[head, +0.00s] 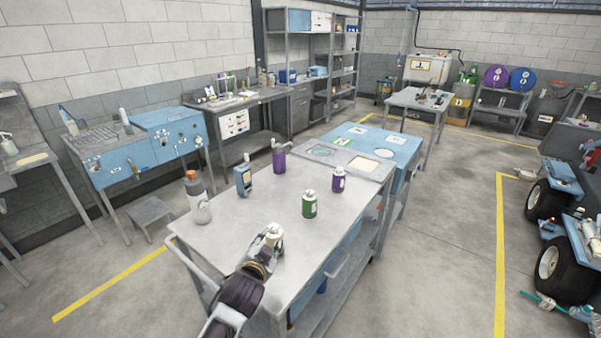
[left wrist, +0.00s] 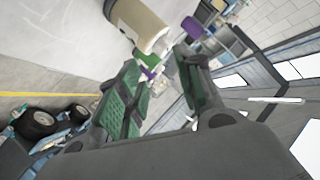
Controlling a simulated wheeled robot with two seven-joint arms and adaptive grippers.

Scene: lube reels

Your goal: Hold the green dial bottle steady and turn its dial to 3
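The green dial bottle (head: 309,206), with a white top and a pale label, stands upright on the metal workbench (head: 245,212). Its dial reading is too small to make out. My left gripper (head: 266,246) is over the bench's near edge, to the left and nearer than the green bottle, and apart from it. In the left wrist view the gripper's green-padded fingers (left wrist: 160,92) are spread with a gap and nothing held between them. A cream cylinder (left wrist: 140,22) shows just beyond the fingertips; it also shows at the gripper's tip in the head view (head: 275,231). My right gripper is not seen.
On the bench stand a purple bottle (head: 338,180), a purple can with a spout (head: 279,160), a blue container (head: 243,180) and a grey bottle with an orange-brown cap (head: 198,198). The bench middle is clear. A blue-topped cart (head: 398,150) adjoins the far end.

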